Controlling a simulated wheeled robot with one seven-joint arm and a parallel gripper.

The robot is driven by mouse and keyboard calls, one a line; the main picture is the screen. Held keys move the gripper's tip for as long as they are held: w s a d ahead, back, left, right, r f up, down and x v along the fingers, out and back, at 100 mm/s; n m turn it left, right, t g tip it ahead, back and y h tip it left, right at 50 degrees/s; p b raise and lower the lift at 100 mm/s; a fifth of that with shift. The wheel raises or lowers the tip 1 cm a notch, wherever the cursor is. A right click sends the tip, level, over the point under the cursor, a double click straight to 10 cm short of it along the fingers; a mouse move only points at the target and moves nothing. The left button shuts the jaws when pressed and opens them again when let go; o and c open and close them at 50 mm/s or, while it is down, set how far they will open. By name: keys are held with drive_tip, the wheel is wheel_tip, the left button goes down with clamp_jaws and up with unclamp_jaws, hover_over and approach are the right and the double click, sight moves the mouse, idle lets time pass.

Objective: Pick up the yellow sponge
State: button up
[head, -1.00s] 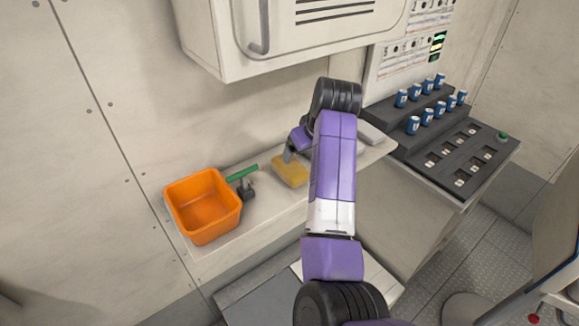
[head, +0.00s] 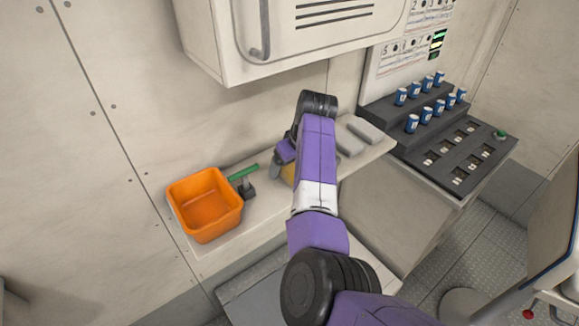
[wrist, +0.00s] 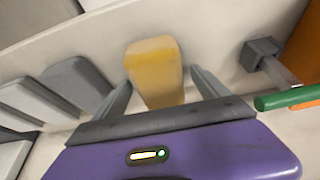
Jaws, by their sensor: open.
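The yellow sponge (wrist: 154,68) lies on the pale shelf. In the wrist view it shows between the two fingers of my gripper (wrist: 157,86), which are open with a gap on either side of it. I cannot tell how far the fingers are above the shelf. In the head view my gripper (head: 276,168) is over the shelf at the sponge, and my arm hides most of the sponge (head: 288,173).
An orange bin (head: 204,204) stands at the shelf's left end. A hammer with a green handle (head: 243,172) lies between bin and sponge. Grey blocks (head: 364,130) lie to the right. A white cabinet (head: 300,35) hangs above. A panel with blue knobs (head: 411,123) is further right.

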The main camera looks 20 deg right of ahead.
drive_tip(key=c, duration=1.4)
drive_tip(key=shift+c, duration=0.2)
drive_tip(key=shift+r, duration=0.5)
wheel_tip(320, 180, up, 2)
drive_tip(key=shift+w+d+r+b, duration=0.1)
drive_tip(key=shift+r+b, duration=0.15)
drive_tip(key=shift+b, duration=0.5)
drive_tip(key=s+d, duration=0.2)
drive_tip(key=s, duration=0.6)
drive_tip(key=s+d, duration=0.2)
drive_tip(key=s, duration=0.7)
drive_tip(key=shift+s+d+p, duration=0.25)
drive_tip(key=shift+d+p, duration=0.15)
drive_tip(key=shift+p, duration=0.05)
